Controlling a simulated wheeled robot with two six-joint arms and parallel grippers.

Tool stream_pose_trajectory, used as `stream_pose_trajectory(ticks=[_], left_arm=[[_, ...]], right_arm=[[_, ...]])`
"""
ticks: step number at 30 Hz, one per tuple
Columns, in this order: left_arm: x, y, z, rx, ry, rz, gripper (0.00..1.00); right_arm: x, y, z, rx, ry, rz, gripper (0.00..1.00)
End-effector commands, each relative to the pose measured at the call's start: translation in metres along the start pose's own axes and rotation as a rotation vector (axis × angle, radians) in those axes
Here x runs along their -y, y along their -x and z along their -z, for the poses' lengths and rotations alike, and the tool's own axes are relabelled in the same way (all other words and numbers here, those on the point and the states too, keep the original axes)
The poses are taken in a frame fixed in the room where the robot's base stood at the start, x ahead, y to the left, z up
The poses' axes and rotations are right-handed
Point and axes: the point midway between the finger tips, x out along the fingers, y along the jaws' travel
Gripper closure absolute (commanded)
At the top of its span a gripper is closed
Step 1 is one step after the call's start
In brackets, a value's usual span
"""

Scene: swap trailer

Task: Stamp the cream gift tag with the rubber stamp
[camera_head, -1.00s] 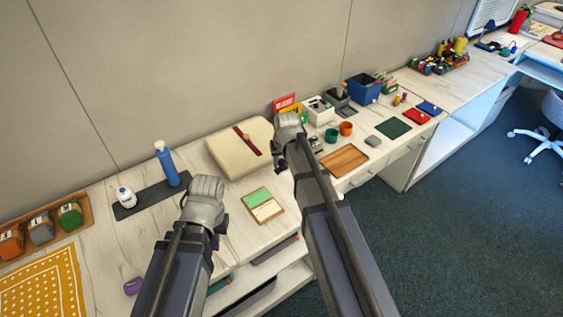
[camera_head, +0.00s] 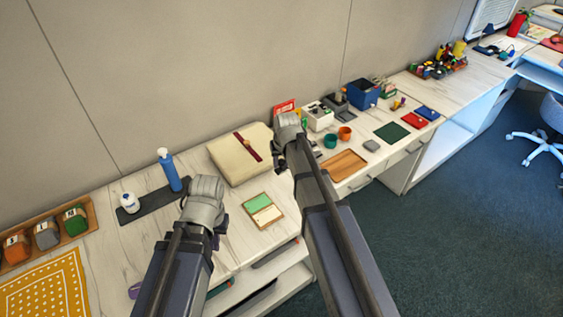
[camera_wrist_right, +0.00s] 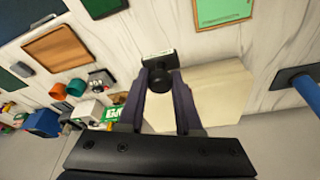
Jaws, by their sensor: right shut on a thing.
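A wood-rimmed holder (camera_head: 249,209) lies on the white desk with a green panel (camera_head: 257,202) and a cream panel, which looks like the gift tag (camera_head: 267,215). The green panel (camera_wrist_right: 222,8) also shows at the top edge of the right wrist view; the cream one is out of that view. My right gripper (camera_wrist_right: 162,88) is shut on a dark stamp with a round knob (camera_wrist_right: 159,66), held above the desk near the cream cushion-like block (camera_head: 232,158). The stamp is hidden in the head view. My left gripper (camera_head: 205,205) is left of the holder; its fingers are hidden.
A blue bottle (camera_head: 170,172) and white bottle (camera_head: 129,203) stand on a dark mat at left. A wooden tray (camera_head: 344,165), cups and a blue bin (camera_head: 362,94) are at right. Bare desk surrounds the holder.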

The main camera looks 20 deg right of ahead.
Motion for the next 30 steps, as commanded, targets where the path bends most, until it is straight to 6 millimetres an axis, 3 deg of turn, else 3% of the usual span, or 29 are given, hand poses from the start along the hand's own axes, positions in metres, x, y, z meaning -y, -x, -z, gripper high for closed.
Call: stream_pose_trajectory(ticks=[1, 7, 12, 22, 30], left_arm=[[0.0, 0.0, 0.0, 0.0, 0.0, 0.0, 1.0], [0.0, 0.0, 0.0, 0.0, 0.0, 0.0, 1.0], [0.0, -0.003, 0.0, 0.0, 0.0, 0.0, 1.0], [-0.002, -0.017, 0.001, 0.0, 0.0, 0.0, 1.0], [-0.002, -0.018, 0.001, 0.0, 0.0, 0.0, 1.0]], right_arm=[[0.0, 0.0, 0.0, 0.0, 0.0, 0.0, 0.77], [0.0, 0.0, 0.0, 0.0, 0.0, 0.0, 0.99], [-0.01, -0.001, -0.005, 0.0, -0.002, -0.001, 1.0], [-0.089, -0.005, -0.04, 0.001, -0.005, -0.001, 1.0], [-0.105, -0.005, -0.047, 0.0, 0.001, 0.0, 1.0]])
